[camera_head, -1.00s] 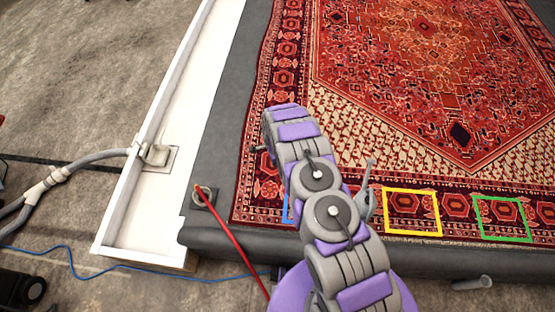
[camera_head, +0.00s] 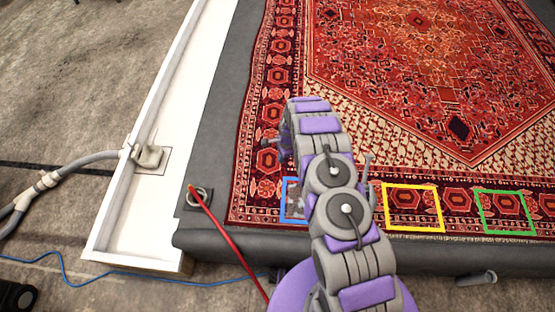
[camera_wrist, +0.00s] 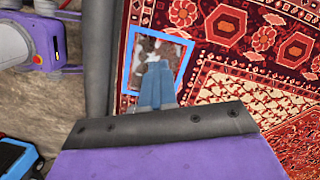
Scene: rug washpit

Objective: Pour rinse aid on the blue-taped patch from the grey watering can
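The blue-taped patch (camera_wrist: 182,66) is seen whole in the wrist view except where my gripper covers its lower part. Inside the tape is a mottled whitish and dark brown blotch. In the head view, the patch (camera_head: 292,186) shows only its left part beside my arm. My gripper (camera_wrist: 157,68) appears as one narrow blue-grey tapered shape over the patch; its fingers look together, with nothing seen between them. A thin grey piece (camera_head: 367,166), possibly part of the grey watering can, shows right of my arm; the rest is hidden. No can is seen in the wrist view.
A yellow-taped square (camera_head: 413,208) and a green-taped square (camera_head: 505,212) lie on the rug (camera_head: 420,60) to the right. A red hose or cable (camera_head: 225,235) runs from a ring on the platform edge. A white channel (camera_head: 135,215) borders the left.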

